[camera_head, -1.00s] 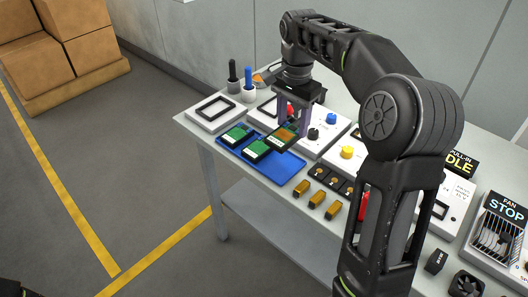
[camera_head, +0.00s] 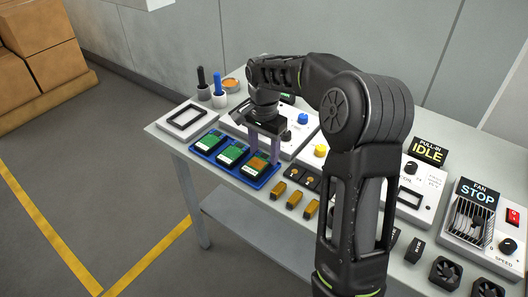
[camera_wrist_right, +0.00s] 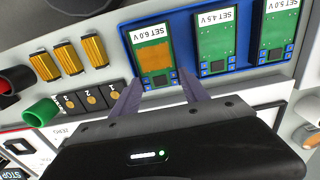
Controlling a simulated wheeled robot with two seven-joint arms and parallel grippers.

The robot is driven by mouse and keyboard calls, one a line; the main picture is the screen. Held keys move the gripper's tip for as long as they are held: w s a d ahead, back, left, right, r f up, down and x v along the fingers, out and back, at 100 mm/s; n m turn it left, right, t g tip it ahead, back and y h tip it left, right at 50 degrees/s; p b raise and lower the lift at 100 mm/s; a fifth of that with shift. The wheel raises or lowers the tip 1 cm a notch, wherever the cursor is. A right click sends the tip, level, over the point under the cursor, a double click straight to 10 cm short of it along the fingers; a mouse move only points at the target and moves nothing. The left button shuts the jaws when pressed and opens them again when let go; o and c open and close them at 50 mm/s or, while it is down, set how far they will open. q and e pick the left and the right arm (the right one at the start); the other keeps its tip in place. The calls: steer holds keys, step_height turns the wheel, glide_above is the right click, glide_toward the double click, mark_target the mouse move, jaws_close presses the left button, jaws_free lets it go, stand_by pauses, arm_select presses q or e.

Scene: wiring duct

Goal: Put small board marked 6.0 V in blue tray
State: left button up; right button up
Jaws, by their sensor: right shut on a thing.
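The small board marked 6.0 V is green with an orange-brown area and a white label; it shows in the wrist view (camera_wrist_right: 153,52) and the head view (camera_head: 256,165). My right gripper (camera_head: 262,150) is shut on its near end, with the two fingers (camera_wrist_right: 158,80) on either side of it. The board is at the end compartment of the blue tray (camera_wrist_right: 184,42), on the right in the head view (camera_head: 228,172). It looks level with the tray; whether it rests on the floor I cannot tell. My left gripper is out of view.
Boards marked 4.5 V (camera_wrist_right: 216,38) and 5.0 V (camera_wrist_right: 278,28) lie in the other tray compartments. Several brass-coloured blocks (camera_head: 294,199) and a black strip (camera_head: 302,178) are beside the tray. A white panel with knobs (camera_head: 300,135) stands behind the gripper.

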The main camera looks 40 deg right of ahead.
steer(key=shift+f, duration=0.35)
steer(key=shift+f, duration=0.15)
steer(key=o, duration=1.2)
steer(key=shift+o, duration=0.2)
